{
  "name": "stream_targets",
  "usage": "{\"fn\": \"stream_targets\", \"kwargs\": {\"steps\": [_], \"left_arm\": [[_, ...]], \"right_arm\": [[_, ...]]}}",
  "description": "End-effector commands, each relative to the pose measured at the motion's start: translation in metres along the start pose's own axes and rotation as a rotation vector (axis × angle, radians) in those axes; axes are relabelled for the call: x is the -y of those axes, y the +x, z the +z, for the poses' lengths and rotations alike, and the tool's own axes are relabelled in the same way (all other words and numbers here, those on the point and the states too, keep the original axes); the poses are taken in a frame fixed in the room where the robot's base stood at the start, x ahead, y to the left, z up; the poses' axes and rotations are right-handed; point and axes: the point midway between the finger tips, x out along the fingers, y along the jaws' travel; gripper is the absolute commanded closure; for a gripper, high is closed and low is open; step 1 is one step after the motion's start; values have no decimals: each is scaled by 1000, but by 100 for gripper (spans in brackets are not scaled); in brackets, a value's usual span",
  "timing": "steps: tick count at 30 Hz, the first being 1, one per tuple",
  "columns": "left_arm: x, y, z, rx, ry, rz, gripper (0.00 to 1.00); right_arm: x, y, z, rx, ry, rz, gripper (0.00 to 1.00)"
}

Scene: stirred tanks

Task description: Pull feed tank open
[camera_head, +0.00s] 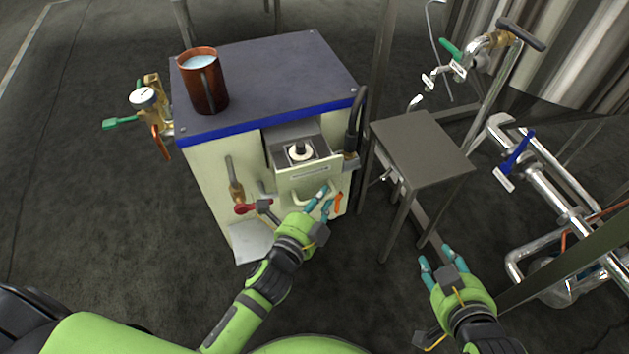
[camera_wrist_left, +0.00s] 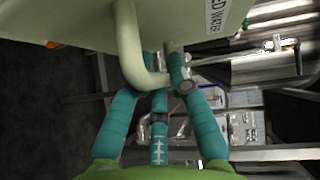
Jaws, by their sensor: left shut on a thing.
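The feed tank (camera_head: 309,180) is a cream-fronted drawer in the upper front of a cabinet. It stands out from the cabinet front, partly open, with a round white cap with a dark centre (camera_head: 299,151) visible inside. A curved cream handle (camera_wrist_left: 127,45) hangs on its front. My left gripper (camera_head: 320,198) is at this handle, its teal fingers closed around the bar in the left wrist view. My right gripper (camera_head: 439,258) is empty, fingers apart, right of the cabinet and in front of a small metal table.
A copper mug (camera_head: 206,85) with pale liquid stands on the cabinet's dark top (camera_head: 275,70). A red-handled valve (camera_head: 243,208) is left of my left gripper. The small metal table (camera_head: 422,146) and steel pipes (camera_head: 540,185) stand to the right. Dark floor is clear at left.

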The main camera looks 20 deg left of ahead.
Motion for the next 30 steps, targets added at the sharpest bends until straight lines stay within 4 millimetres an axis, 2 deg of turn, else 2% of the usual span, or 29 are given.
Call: {"fn": "stream_targets", "kwargs": {"steps": [9, 10, 11, 12, 23, 26, 30], "left_arm": [[0, -1, -1, -1, -3, -1, 100], [0, -1, -1, -1, -3, -1, 70], [0, -1, -1, 0, -3, -1, 58], [0, -1, -1, 0, -2, -1, 56], [0, -4, -1, 1, 1, -2, 56], [-1, -15, 0, 1, 1, 1, 56], [-2, -42, 0, 1, -1, 2, 56]], "right_arm": [[0, 0, 2, 9, 1, 1, 60], [0, 0, 2, 9, 1, 1, 60], [0, 0, 2, 9, 1, 1, 60], [0, 0, 2, 9, 1, 1, 60], [0, 0, 1, 5, 0, 1, 60], [0, 0, 1, 5, 0, 1, 60], [0, 0, 1, 6, 0, 1, 60]]}}
